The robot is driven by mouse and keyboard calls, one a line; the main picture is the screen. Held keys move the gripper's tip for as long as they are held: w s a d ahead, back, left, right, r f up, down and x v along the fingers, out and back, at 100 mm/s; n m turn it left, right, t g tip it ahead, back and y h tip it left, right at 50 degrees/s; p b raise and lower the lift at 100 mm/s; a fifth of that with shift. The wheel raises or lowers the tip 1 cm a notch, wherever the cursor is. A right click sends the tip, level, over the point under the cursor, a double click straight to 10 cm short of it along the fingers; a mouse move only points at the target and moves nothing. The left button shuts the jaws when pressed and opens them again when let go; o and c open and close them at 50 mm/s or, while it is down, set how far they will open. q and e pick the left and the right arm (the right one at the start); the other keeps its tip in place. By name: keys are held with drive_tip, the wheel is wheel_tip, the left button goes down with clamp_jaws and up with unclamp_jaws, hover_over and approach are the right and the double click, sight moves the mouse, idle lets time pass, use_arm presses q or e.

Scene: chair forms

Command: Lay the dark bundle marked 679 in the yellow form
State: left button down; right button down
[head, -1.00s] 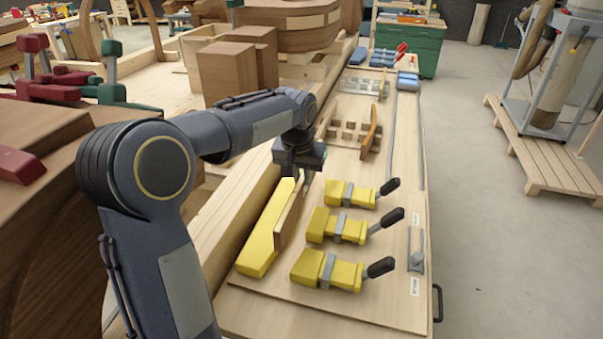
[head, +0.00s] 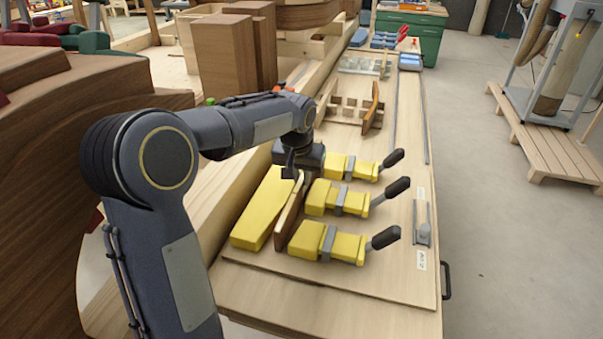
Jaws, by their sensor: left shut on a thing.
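The yellow form has a long yellow block (head: 262,210) on the left and several yellow clamp blocks (head: 328,242) with black handles on the right, all on a pale wooden board. My left gripper (head: 299,180) points down over the far part of the gap between them. It is shut on a brown wooden bundle (head: 289,215), which stands on edge, lengthwise in the gap. No number is readable on it. I cannot tell whether its lower edge touches the board. My right gripper is not in view.
A wooden rack (head: 347,114) with upright slats, one brown and curved, stands farther along the bench. A grey metal fitting (head: 424,232) lies at the board's right edge. Large brown blocks (head: 228,57) stand at the back left. The floor on the right is clear up to a pallet (head: 545,145).

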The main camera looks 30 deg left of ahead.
use_arm(q)
drive_tip(key=shift+f, duration=0.4)
idle(0.4)
drive_tip(key=c, duration=1.3)
unclamp_jaws()
